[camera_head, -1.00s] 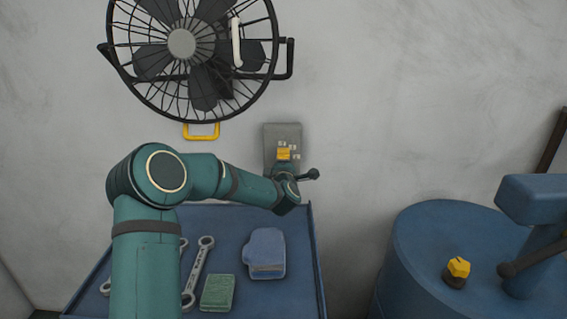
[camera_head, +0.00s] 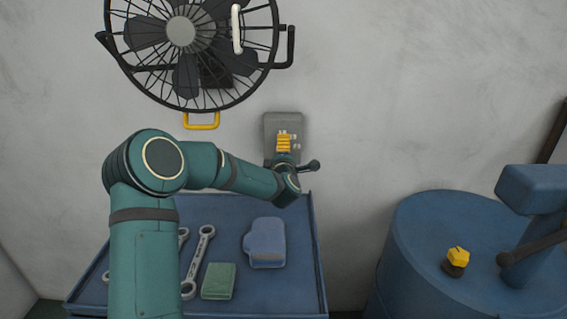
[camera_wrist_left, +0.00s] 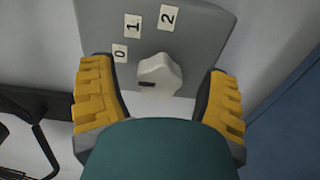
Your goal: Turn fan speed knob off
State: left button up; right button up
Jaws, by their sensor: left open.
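The fan speed knob (camera_wrist_left: 158,75) is a pale grey dial on a grey wall panel (camera_wrist_left: 195,35) with labels 0, 1 and 2 beside it. Its dark mark sits on its left side, on the side of label 0 (camera_wrist_left: 120,53); the exact setting is hard to tell. My left gripper (camera_wrist_left: 160,76) is open, with one yellow-padded finger on each side of the knob and visible gaps to both. In the head view my left gripper (camera_head: 283,143) is in front of the panel (camera_head: 283,119) and hides the knob. My right gripper is not in view.
A black caged fan (camera_head: 180,32) is on the wall above left, with a yellow handle (camera_head: 202,121) below. A blue drum-shaped machine (camera_head: 420,235) stands right.

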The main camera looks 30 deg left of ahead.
pick_arm(q)
jog(key=v, duration=1.1)
jog(key=shift+a, duration=0.15)
